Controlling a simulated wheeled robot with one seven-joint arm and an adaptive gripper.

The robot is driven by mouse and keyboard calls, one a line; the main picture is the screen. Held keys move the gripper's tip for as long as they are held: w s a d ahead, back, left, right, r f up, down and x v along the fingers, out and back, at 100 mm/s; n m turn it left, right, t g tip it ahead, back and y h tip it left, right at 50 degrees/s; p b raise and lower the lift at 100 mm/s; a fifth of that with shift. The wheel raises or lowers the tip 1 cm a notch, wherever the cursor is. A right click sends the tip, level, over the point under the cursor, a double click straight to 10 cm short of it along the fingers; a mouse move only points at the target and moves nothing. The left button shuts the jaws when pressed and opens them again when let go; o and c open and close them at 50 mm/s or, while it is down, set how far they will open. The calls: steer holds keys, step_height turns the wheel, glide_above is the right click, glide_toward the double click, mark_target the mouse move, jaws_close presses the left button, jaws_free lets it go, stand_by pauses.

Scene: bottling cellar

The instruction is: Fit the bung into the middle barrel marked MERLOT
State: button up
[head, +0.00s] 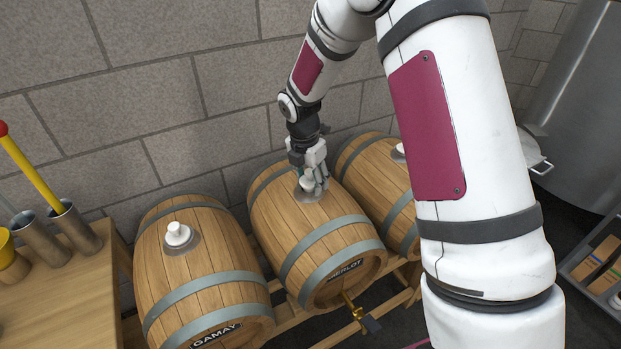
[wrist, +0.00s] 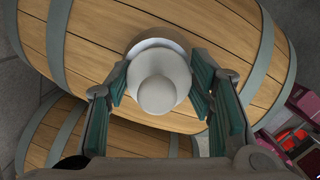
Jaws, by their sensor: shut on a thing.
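The middle barrel (head: 318,235) has a MERLOT plate (head: 346,269) on its front end and lies on its side. A white bung (head: 307,183) is at the bung-hole ring (head: 308,196) on top of it. My gripper (head: 313,178) is over that spot, its fingers on both sides of the bung. In the wrist view the bung (wrist: 162,82) is between the green finger pads, in front of the ring (wrist: 157,46) on the barrel (wrist: 105,40). The bung hides the hole, so I cannot tell how deep it sits.
The left barrel, marked GAMAY (head: 205,285), has a white bung (head: 178,234) in its top. The right barrel (head: 372,180) is partly behind my arm and shows a white bung (head: 399,152). A brass tap (head: 352,306) projects from the middle barrel. A wooden bench (head: 65,300) stands left.

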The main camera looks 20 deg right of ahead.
steer(key=shift+s+a+f, duration=0.1)
steer(key=shift+a+f, duration=0.05)
steer(key=shift+f, duration=0.4)
steer(key=o, duration=1.5)
steer(key=shift+w+f, duration=0.15)
steer(key=shift+w, duration=0.05)
steer(key=o, duration=0.6)
steer(key=shift+r, duration=0.25)
steer(key=shift+r, duration=0.15)
steer(key=shift+r+p, duration=1.2)
steer(key=shift+r, duration=2.7)
